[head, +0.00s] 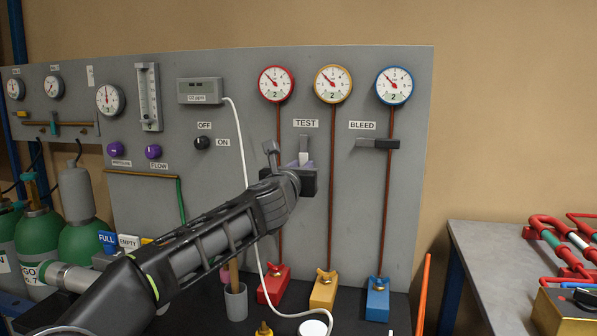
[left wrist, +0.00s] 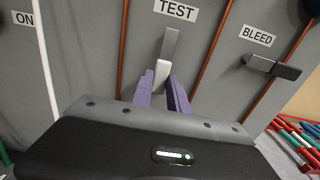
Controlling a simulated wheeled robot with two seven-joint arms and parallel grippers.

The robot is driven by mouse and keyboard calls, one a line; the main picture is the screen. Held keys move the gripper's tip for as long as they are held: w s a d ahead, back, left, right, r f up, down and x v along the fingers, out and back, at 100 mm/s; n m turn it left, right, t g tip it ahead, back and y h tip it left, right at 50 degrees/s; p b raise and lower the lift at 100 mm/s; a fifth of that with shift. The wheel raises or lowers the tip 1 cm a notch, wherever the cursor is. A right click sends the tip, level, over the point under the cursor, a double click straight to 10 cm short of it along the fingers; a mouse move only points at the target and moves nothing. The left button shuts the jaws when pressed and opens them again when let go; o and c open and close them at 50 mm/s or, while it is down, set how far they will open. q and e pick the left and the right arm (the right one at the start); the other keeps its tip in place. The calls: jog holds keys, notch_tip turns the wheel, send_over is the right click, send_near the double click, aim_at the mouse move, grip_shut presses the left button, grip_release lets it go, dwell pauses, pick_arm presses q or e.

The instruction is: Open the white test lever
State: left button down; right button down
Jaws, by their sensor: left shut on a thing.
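The white test lever (left wrist: 161,74) hangs below the TEST label (left wrist: 175,9) on the grey panel. In the left wrist view its grey upper part (left wrist: 171,42) stands nearly upright and its pale lower end runs down between the purple fingers. In the head view the lever (head: 304,158) is partly hidden by my gripper. My left gripper (left wrist: 166,97) is shut on the lever's lower part, and it also shows in the head view (head: 301,167). My right gripper is not in view.
The dark BLEED lever (head: 378,144) lies sideways to the right. A white cable (head: 243,150) hangs left of the gripper. Copper pipes (head: 331,200) run down to red, yellow and blue blocks. A table with red pipes (head: 560,245) stands at the right.

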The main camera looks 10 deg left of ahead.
pick_arm(q)
jog(key=shift+f, duration=0.15)
jog(key=c, duration=1.3)
grip_release()
jog(key=shift+s, duration=0.1)
jog(key=shift+s+a+b, duration=0.2)
jog(key=shift+s+b, duration=0.95)
jog(key=shift+s, duration=2.65)
